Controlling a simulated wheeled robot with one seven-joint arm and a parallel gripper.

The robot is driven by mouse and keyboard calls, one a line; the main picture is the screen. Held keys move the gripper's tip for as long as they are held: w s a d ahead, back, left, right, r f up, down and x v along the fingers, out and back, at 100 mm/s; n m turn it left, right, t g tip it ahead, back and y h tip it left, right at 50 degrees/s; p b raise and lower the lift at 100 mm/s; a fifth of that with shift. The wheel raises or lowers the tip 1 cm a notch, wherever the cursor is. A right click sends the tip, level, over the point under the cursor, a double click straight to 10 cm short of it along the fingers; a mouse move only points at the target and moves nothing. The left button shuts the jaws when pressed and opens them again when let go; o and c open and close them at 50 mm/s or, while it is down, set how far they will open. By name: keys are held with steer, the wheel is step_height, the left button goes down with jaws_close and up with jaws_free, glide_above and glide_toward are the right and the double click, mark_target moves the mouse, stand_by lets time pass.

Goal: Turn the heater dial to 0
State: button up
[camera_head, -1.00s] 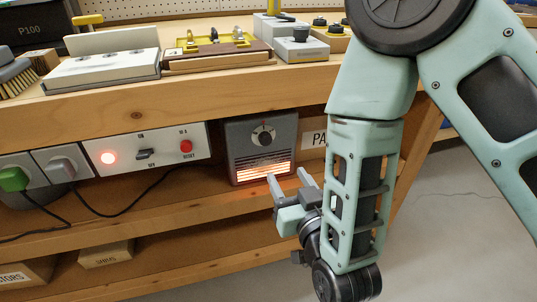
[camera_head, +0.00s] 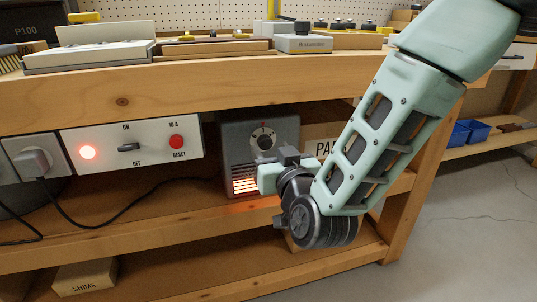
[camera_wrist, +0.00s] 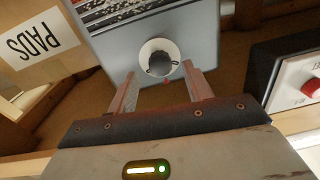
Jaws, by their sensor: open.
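The heater (camera_head: 232,140) is a grey box on the shelf under the bench top, with an orange glowing grille (camera_head: 244,186) low on its front. Its dial (camera_head: 263,138) is a dark knob on a pale round plate, above the grille. The dial also shows in the wrist view (camera_wrist: 159,61), upside down there. My gripper (camera_head: 276,160) is in front of the heater, partly hiding its lower right. In the wrist view my gripper (camera_wrist: 160,90) is open, its two fingers pointing towards the dial with a gap between them. The dial's markings are too small to read.
A white power panel (camera_head: 132,145) with a lit red lamp, a switch and a red reset button is left of the heater. A box marked PADS (camera_wrist: 40,58) stands beside the heater. The bench top edge (camera_head: 180,88) runs above my gripper.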

mark_target(265, 142)
steer(key=shift+x, duration=1.25)
steer(key=c, duration=1)
steer(key=shift+o, duration=0.2)
steer(key=shift+m+b, duration=0.3)
steer(key=m+b, duration=0.2)
steer(key=m, duration=0.4)
steer(key=shift+f, duration=0.2)
steer(key=m+b, duration=0.1)
steer(key=m, duration=0.4)
steer(key=shift+t, duration=0.3)
steer(key=shift+r+m, duration=0.1)
steer(key=shift+m, duration=0.4)
